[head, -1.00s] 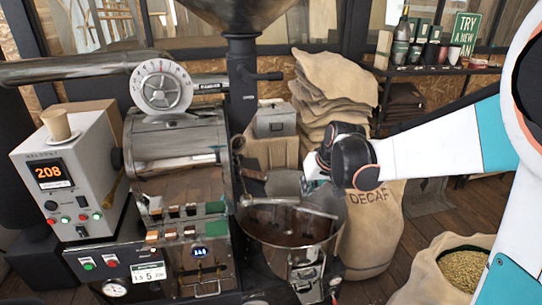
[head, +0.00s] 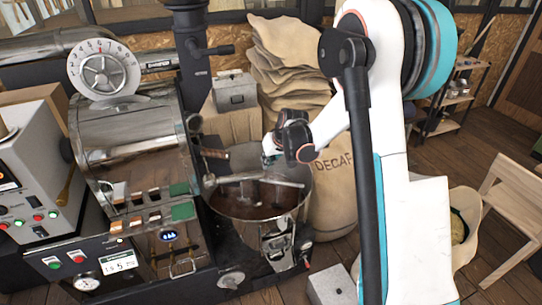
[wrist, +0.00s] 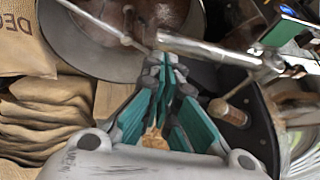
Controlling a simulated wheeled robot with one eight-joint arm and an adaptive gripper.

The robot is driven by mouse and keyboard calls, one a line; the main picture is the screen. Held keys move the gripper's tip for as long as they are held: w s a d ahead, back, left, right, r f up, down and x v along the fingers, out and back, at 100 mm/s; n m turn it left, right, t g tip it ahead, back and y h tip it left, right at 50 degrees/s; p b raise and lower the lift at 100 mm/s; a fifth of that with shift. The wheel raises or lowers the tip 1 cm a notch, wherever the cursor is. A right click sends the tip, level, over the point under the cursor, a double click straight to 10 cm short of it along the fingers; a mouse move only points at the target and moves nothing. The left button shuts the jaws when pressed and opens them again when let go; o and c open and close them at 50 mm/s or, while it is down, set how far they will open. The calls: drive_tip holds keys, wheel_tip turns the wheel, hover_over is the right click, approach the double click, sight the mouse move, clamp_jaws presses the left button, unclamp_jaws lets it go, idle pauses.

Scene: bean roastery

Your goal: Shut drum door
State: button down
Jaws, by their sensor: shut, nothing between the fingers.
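The steel roaster drum (head: 135,150) is at the left in the head view. Its front faces right and is seen nearly edge-on, so I cannot tell how far its door stands open. A wooden handle (head: 213,153) sticks out beside the drum front, and a wooden handle also shows in the wrist view (wrist: 229,112), right of my fingers. My gripper (head: 268,149) is above the back right of the round cooling tray (head: 303,205), apart from the handle. In the wrist view its teal fingers (wrist: 168,72) are shut and empty.
A steel stirring arm (head: 262,180) crosses the tray close below my gripper. Burlap sacks (head: 285,60) are stacked behind, and a DECAF sack (head: 333,195) stands right of the tray. A metal box (head: 234,92) sits behind the tray. A wooden chair (head: 510,200) is far right.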

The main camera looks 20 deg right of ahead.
drive_tip(key=x, duration=0.6)
drive_tip(key=shift+b, duration=0.3)
